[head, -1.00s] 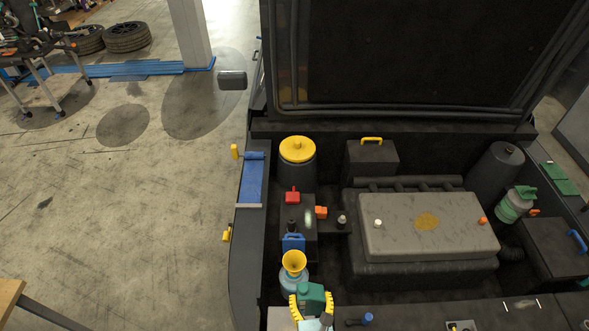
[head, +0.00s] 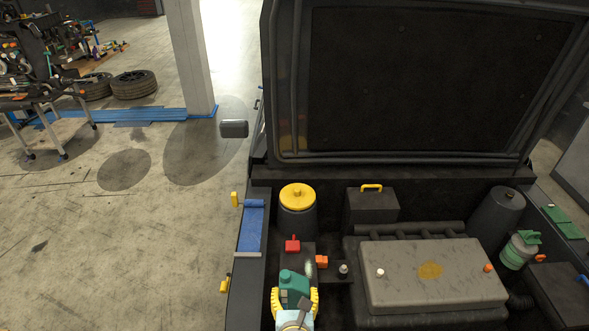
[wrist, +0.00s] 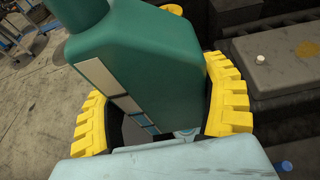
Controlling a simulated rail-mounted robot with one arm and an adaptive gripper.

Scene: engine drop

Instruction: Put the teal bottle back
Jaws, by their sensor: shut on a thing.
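The teal bottle (head: 294,287) is in my gripper (head: 294,304), at the lower middle of the head view, over the left part of the engine bay. In the wrist view the teal bottle (wrist: 140,70) stands large and tilted between the yellow toothed fingers of my gripper (wrist: 165,115). The fingers are shut on its sides. A striped label shows on its face. The gripper hides what lies directly below it.
The engine bay holds a yellow-capped reservoir (head: 297,197), a red cap (head: 292,245), an orange cap (head: 321,262) and a grey engine cover (head: 435,275). A blue pad (head: 251,230) lies on the left fender. A tool cart (head: 58,130) stands on the open floor at left.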

